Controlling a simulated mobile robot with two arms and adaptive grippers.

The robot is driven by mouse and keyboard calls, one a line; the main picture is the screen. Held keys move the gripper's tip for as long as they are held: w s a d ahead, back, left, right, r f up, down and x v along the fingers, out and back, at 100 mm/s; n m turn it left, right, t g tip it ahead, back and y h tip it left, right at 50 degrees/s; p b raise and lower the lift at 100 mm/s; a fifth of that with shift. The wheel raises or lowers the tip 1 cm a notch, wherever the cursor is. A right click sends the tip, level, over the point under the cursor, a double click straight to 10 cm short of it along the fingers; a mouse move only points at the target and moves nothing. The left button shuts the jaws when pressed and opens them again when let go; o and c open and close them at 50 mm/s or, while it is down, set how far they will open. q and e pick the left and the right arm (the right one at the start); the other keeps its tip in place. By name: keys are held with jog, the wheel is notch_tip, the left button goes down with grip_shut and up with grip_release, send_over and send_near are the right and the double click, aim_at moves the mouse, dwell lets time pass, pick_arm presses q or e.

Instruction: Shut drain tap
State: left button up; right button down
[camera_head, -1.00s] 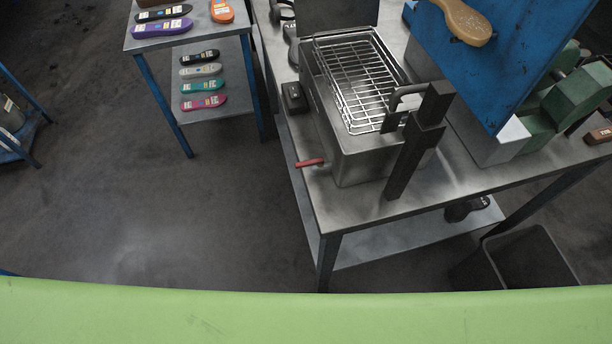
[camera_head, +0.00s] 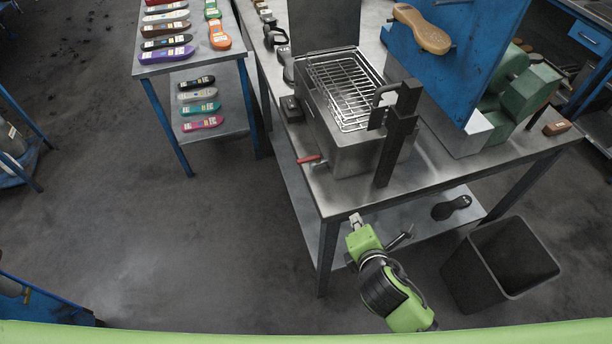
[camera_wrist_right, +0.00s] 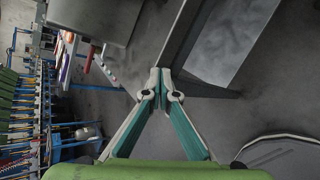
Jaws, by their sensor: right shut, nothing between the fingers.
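The drain tap has a red handle (camera_head: 311,160) at the lower left side of the steel tank (camera_head: 352,158). The handle lies roughly level, pointing out to the left over the table edge. My right gripper (camera_head: 355,219) is in front of the table's near edge, below and to the right of the tap, and apart from it. It is shut and empty; its fingertips (camera_wrist_right: 160,72) meet in the right wrist view. My left gripper is not in view.
The steel table (camera_head: 335,203) has a lower shelf (camera_head: 380,225) with a black sole (camera_head: 451,207) on it. A dark bin (camera_head: 500,265) stands on the floor at the right. A rack of soles (camera_head: 145,65) stands at the left. Floor left of the table is clear.

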aim_at(303, 163)
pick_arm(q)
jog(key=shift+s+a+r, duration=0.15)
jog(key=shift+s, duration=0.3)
pick_arm(e)
jog(key=w+a+r+n+t+y, duration=0.1)
jog(key=a+r+n+y, duration=0.3)
jog(key=a+n, duration=0.4)
jog(key=r+n+t, duration=0.1)
jog(key=n, duration=0.6)
jog(key=shift+w+r+t, duration=0.15)
jog(key=shift+r+t, duration=0.25)
jog(key=shift+w+a, duration=0.1)
jog(key=shift+w, duration=0.05)
